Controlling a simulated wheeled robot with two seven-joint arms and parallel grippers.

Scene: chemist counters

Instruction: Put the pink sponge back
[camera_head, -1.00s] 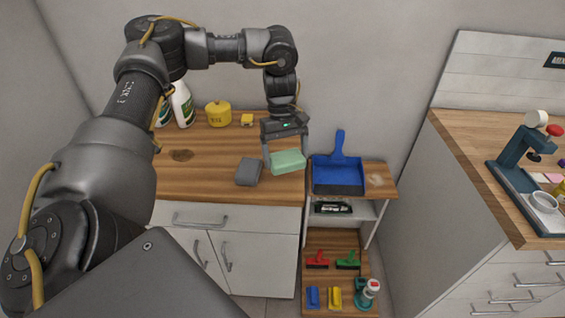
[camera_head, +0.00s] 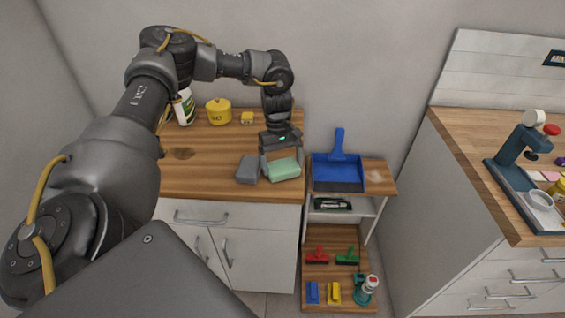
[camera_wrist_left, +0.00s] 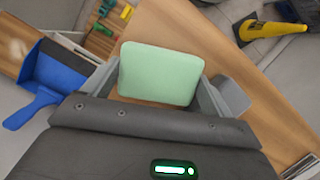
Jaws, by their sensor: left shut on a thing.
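My left gripper (camera_head: 281,160) is shut on a light green sponge (camera_head: 285,170) low over the front right part of the wooden counter (camera_head: 210,180). The green sponge also shows between the fingers in the left wrist view (camera_wrist_left: 160,74). A grey block (camera_head: 247,169), perhaps another sponge, lies just left of it. I cannot make out a pink sponge for certain; a small pink patch (camera_head: 542,170) on the right counter is too small to identify. My right gripper is not in view.
A blue dustpan (camera_head: 338,172) lies on a small shelf unit right of the counter. Red (camera_head: 317,256) and green (camera_head: 347,257) brushes and small blue and yellow items sit lower. A yellow canister (camera_head: 218,112) and bottles stand at the back.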

